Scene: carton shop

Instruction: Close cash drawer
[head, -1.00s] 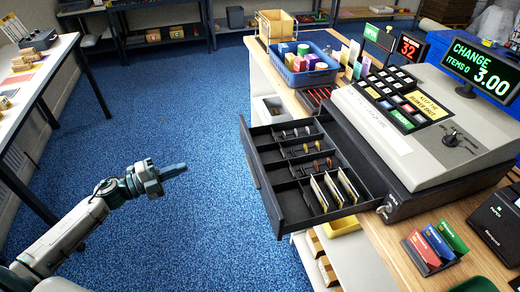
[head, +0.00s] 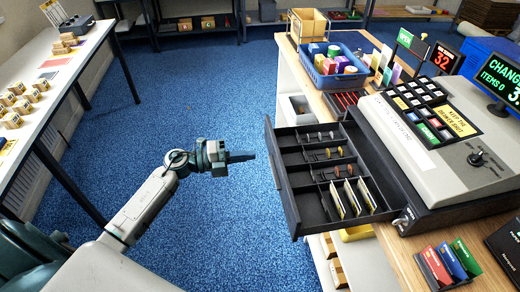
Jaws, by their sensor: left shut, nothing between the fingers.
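The black cash drawer (head: 283,190) stands pulled out to the left from under the grey cash register (head: 440,165). Its compartments hold coins and upright notes. My left gripper (head: 250,156) is shut and empty, with its fingertips pointing right. It is just left of the drawer's front panel in the picture, over the blue floor, with a small gap showing between them. My right gripper is not in the head view.
The wooden counter (head: 385,240) carries a blue basket (head: 335,80) of colourful items behind the drawer and a card holder (head: 447,265) at front right. A white table (head: 50,85) with small boxes stands at left. Blue floor lies between.

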